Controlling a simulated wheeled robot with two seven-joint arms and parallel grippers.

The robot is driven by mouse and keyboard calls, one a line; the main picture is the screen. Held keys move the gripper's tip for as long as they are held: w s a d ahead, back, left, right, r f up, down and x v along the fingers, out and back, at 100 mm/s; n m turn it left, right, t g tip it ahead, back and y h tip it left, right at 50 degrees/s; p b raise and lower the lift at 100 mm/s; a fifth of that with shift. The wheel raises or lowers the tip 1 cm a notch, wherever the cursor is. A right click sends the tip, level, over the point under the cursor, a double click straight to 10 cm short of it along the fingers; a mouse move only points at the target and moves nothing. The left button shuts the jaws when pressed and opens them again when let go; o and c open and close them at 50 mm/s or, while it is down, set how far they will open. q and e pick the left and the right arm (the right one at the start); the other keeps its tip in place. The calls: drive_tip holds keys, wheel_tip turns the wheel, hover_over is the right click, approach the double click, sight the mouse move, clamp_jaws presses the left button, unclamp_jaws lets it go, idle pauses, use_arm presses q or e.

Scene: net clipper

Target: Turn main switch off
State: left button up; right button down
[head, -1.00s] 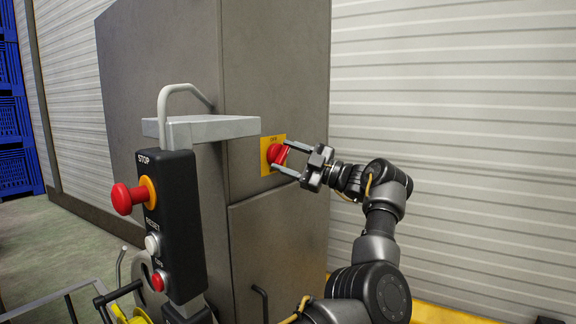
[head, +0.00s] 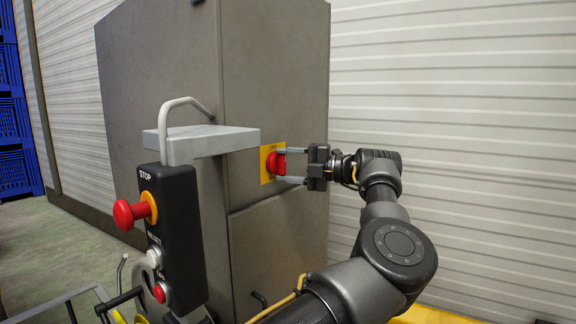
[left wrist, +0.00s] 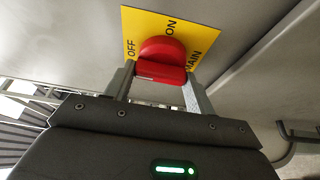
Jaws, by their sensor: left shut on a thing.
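The main switch is a red rotary knob (head: 275,162) on a yellow plate (head: 264,176) fixed to the grey cabinet's side. In the left wrist view the knob (left wrist: 163,58) sits before the yellow plate (left wrist: 195,32), which reads OFF, ON and MAIN. My left gripper (head: 284,166) is shut on the knob. One finger is above it and one below in the head view; they show to its left and right in the left wrist view (left wrist: 160,82). Which mark the knob points at I cannot tell. My right gripper is not in view.
A black control box (head: 177,230) with a red stop button (head: 132,212) stands left of the switch, under a grey bracket (head: 200,144). The grey cabinet (head: 270,70) fills the middle. A ribbed pale wall (head: 470,120) lies behind on the right.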

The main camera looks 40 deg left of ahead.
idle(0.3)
use_arm(q)
drive_tip(key=o, duration=1)
drive_tip(key=shift+w+d+f, duration=0.1)
drive_tip(key=shift+w+d, duration=0.1)
drive_tip(key=shift+d, duration=0.25)
drive_tip(key=b+v, duration=0.1)
drive_tip(key=v, duration=0.8)
drive_tip(key=shift+w+d, duration=0.1)
drive_tip(key=shift+d, duration=0.3)
